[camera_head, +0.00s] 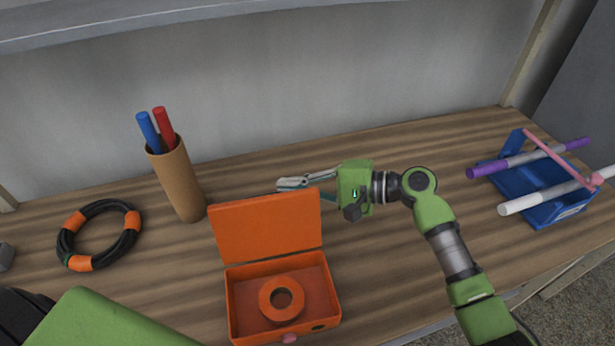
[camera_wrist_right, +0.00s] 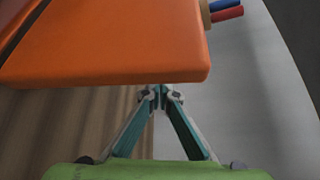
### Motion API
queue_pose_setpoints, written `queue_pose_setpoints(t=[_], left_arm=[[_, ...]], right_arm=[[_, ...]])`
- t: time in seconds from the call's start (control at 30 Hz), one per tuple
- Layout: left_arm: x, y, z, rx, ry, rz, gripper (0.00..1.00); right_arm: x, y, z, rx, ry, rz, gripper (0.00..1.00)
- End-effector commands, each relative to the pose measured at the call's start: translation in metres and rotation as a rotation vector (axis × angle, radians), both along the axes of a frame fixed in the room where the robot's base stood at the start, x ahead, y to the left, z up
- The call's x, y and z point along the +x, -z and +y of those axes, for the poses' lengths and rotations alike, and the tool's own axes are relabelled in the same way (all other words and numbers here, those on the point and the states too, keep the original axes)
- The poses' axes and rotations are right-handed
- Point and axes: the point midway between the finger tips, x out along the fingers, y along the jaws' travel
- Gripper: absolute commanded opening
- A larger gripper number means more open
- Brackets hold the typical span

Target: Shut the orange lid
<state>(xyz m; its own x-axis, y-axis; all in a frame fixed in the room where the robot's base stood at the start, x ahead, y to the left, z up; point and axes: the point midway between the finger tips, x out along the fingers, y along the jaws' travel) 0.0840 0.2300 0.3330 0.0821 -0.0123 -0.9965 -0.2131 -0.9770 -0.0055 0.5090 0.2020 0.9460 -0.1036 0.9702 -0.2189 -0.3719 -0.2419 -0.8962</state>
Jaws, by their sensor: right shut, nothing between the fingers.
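The orange lid (camera_head: 267,224) stands open, raised up from the back edge of the orange box (camera_head: 233,308) on the table. Inside the box lies an orange ring (camera_head: 281,298). My right gripper (camera_head: 284,184) is just behind the lid's upper right corner, fingers pointing left. In the right wrist view the lid (camera_wrist_right: 120,45) fills the upper left, and the shut, empty fingertips (camera_wrist_right: 161,92) are close to its edge; I cannot tell whether they touch. My left gripper is not seen.
A brown cup (camera_head: 178,183) with a blue and a red pen stands behind left. A black and orange hose coil (camera_head: 128,238) lies at left. A blue rack (camera_head: 545,213) with marker pens is at right. The wall (camera_head: 300,90) rises behind the table.

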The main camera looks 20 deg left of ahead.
Motion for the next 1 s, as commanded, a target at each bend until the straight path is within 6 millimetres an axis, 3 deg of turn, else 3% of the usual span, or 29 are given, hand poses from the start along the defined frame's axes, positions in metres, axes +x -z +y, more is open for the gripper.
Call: queue_pose_setpoints(t=[0.1,0.3,0.77,1.0], left_arm=[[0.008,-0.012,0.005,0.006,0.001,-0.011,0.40],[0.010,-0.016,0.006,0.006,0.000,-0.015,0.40],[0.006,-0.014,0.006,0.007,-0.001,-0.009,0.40],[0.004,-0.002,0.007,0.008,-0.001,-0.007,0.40]], right_arm=[[-0.012,-0.009,-0.006,0.000,0.001,0.000,0.00],[-0.021,-0.012,-0.009,-0.001,0.000,0.001,0.00],[-0.023,-0.012,-0.009,0.004,0.000,-0.006,0.00],[-0.030,-0.016,-0.009,0.050,0.000,-0.074,0.00]])
